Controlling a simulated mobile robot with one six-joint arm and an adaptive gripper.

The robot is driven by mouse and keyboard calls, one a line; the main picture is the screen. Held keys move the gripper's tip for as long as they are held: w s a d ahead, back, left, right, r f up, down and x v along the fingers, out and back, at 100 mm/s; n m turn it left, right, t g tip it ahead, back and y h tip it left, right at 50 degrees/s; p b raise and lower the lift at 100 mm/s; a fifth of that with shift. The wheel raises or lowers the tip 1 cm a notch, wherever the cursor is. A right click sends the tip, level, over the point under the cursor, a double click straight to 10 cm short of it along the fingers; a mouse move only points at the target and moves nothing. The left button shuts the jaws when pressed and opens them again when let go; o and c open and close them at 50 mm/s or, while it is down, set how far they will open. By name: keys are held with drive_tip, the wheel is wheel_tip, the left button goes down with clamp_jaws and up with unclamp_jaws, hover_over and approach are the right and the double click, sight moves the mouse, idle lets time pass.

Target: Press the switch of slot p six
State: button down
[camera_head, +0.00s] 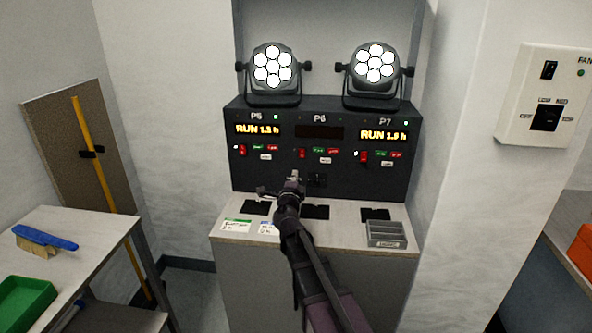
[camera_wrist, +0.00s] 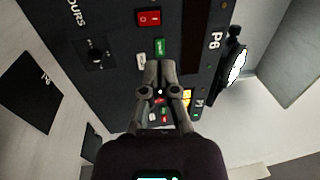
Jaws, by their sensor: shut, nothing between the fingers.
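The P6 slot is the middle section of the black panel (camera_head: 320,171), and its display (camera_head: 320,132) is dark. Its red switch (camera_head: 301,154) is left of a green and a red button, with a white button below them. In the wrist view the P6 red switch (camera_wrist: 149,18) is at the top, with a green button (camera_wrist: 160,47) and a white button (camera_wrist: 141,62) below it. My gripper (camera_head: 294,176) is shut and empty in front of the panel, below the P6 switches. In the wrist view its fingertips (camera_wrist: 160,66) appear just below the green button; contact cannot be told.
P5 and P7 displays (camera_head: 258,129) (camera_head: 383,135) are lit, with lit lamps (camera_head: 273,68) (camera_head: 375,64) above. The counter holds cards (camera_head: 237,225) and a grey tray (camera_head: 387,234). A table (camera_head: 98,232) stands left.

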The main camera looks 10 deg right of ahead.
sight(301, 147)
drive_tip(key=p+x, duration=0.1)
drive_tip(key=x, duration=1.2)
drive_tip(key=shift+w+p, duration=0.25)
drive_tip(key=shift+p, duration=0.15)
drive_tip(key=shift+w+d+r, duration=0.1)
drive_tip(key=shift+w+r, duration=0.05)
drive_tip(key=shift+w, duration=0.1)
drive_tip(key=shift+s+r, duration=0.1)
drive_tip(key=shift+s, duration=0.7)
drive_tip(key=s+a+r+p, duration=0.1)
drive_tip(key=s+a+p, duration=0.1)
drive_tip(key=s, duration=1)
drive_tip(key=shift+a+r, duration=0.35)
drive_tip(key=shift+a, duration=0.4)
